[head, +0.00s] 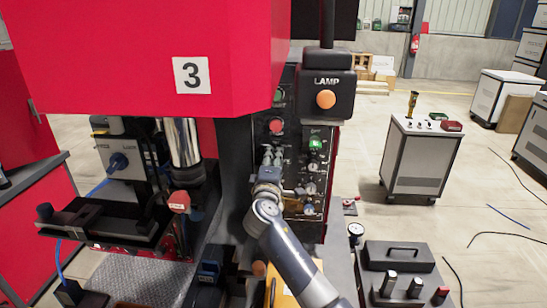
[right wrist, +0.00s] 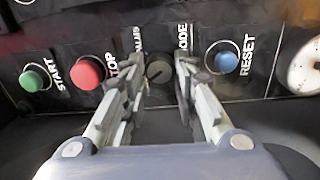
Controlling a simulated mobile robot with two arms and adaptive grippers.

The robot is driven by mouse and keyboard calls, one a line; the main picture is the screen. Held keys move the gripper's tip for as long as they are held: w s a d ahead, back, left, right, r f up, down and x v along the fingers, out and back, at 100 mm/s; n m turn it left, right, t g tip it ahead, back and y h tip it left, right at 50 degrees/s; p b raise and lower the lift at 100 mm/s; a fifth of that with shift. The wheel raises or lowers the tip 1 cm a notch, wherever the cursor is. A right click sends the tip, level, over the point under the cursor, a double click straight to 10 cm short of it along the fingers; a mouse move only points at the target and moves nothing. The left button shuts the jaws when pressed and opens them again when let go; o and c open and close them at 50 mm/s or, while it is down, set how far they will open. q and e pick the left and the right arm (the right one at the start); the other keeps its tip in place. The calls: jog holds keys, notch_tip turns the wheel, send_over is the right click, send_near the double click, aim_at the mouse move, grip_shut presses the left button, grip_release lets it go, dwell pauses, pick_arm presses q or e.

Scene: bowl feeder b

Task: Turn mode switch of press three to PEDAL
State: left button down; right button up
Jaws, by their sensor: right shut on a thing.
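The red press three (head: 150,45) carries a white plate with the number 3. Its dark control panel (head: 318,130) is at centre, partly hidden by my right arm. My right gripper (head: 270,160) is at this panel. In the right wrist view the mode switch (right wrist: 158,71) is a dark round knob with a pointer line. It sits between the fingertips of my right gripper (right wrist: 160,62), which is shut on it. The word MODE reads beside it; another label to its left is partly covered. I cannot read which setting the pointer marks. My left gripper is not in view.
A red STOP button (right wrist: 87,72) and green START button (right wrist: 32,79) are left of the switch, and a blue RESET button (right wrist: 226,62) is right. A LAMP box (head: 325,90) is above the panel. A grey cabinet (head: 418,160) stands right, on open floor.

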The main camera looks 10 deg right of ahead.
jog(key=shift+d+r+n+p, duration=0.2)
jog(key=shift+n+p, duration=0.2)
jog(key=shift+n, duration=0.7)
jog(key=o, duration=1)
jog(key=shift+o, duration=0.2)
jog(key=shift+w+f, duration=0.15)
jog(key=v, duration=1.2)
jog(key=shift+f, duration=0.1)
